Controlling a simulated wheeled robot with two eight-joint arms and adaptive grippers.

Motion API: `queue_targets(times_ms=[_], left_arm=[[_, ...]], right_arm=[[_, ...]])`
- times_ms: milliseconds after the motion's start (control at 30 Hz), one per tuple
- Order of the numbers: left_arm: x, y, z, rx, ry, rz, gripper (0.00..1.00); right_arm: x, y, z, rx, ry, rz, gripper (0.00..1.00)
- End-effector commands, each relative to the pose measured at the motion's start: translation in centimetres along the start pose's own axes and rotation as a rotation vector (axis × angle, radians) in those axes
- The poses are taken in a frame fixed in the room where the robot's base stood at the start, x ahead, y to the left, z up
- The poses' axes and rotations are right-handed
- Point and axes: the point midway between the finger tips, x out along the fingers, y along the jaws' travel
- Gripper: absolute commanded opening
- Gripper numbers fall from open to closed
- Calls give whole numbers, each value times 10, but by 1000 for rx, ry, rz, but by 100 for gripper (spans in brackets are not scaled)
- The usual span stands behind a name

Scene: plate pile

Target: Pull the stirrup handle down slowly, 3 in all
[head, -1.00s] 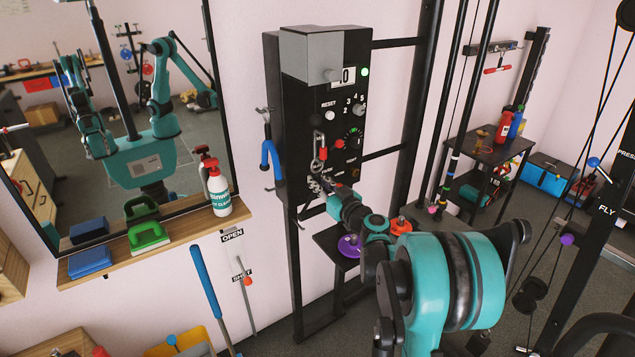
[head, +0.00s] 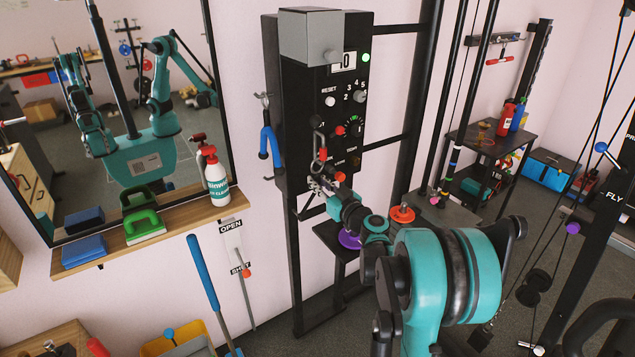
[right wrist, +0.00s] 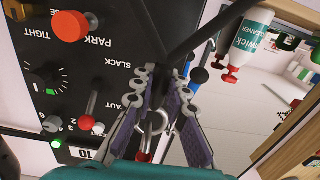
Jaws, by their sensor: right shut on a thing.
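The tall black wall machine (head: 290,120) has a control panel facing me in the head view. A grey metal link (head: 317,128) hangs down its front, with a red piece below it. My right gripper (head: 324,186) is at the panel's lower edge, just under that red piece. In the right wrist view its fingers (right wrist: 155,105) are closed in around a grey metal ring-like part, which I take as the stirrup handle (right wrist: 153,123). Most of what they hold is hidden. My left gripper is not in view, apart from my reflection in the mirror.
A shelf (head: 150,240) with a spray bottle (head: 216,184) stands left. Black uprights stand right.

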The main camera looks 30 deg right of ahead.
Motion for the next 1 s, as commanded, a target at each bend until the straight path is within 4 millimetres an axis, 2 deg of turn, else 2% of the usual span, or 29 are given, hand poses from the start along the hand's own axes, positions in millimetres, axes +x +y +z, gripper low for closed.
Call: queue_targets(times_ms=[200, 367, 800, 1000], left_arm=[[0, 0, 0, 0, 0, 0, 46], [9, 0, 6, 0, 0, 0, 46], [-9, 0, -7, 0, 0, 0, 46], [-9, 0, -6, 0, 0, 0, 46]], right_arm=[[0, 0, 1, -2, -1, 0, 0], [0, 0, 14, -2, -1, 0, 0], [0, 0, -15, -2, -1, 0, 0], [0, 0, -14, -2, -1, 0, 0]])
